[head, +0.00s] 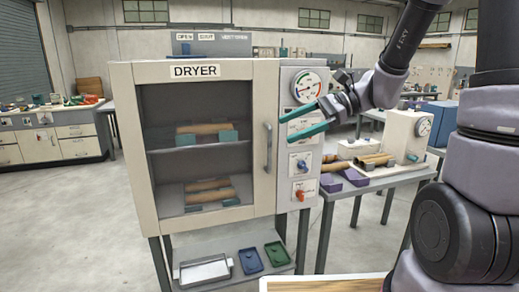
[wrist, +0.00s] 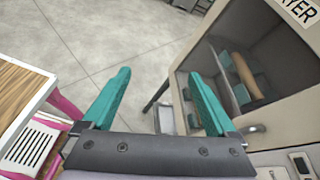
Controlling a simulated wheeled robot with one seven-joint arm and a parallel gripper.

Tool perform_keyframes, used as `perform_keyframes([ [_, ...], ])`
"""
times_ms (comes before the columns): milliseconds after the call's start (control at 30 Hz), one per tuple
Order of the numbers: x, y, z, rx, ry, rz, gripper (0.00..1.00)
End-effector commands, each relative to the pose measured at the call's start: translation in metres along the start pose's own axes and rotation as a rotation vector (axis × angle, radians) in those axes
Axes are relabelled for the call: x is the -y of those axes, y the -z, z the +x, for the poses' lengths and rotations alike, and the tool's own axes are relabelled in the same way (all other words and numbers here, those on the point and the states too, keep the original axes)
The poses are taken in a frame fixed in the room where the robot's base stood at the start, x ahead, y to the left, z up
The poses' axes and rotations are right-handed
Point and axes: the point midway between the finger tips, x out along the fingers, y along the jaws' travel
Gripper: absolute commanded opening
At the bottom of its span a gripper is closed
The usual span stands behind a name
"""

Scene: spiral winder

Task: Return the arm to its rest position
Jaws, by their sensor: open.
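My gripper (head: 306,122) is open, with two teal fingers set apart and nothing between them. In the head view it hangs in front of the dryer's control panel (head: 301,150), close to the door handle (head: 268,148). It also shows in the wrist view (wrist: 158,105), its fingers spread above the grey floor. My arm reaches in from the right side of the head view. The dryer (head: 120,150) has its glass door shut. Tan rolls (head: 205,128) rest in holders on its two shelves.
Below the dryer, a shelf holds a metal tray (head: 203,271), a blue tray (head: 250,261) and a green tray (head: 276,254). A side table (head: 335,195) with a gauge box (head: 405,135) and tan rolls stands at the right. Open floor (head: 80,220) lies at the left.

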Motion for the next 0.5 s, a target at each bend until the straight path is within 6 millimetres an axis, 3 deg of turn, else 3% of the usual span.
perform_keyframes([
  [200,-0.049,-0.014,-0.043,-0.346,-0.156,-0.397,0.93],
  [500,-0.075,-0.026,-0.130,-0.848,-0.264,-0.887,0.93],
])
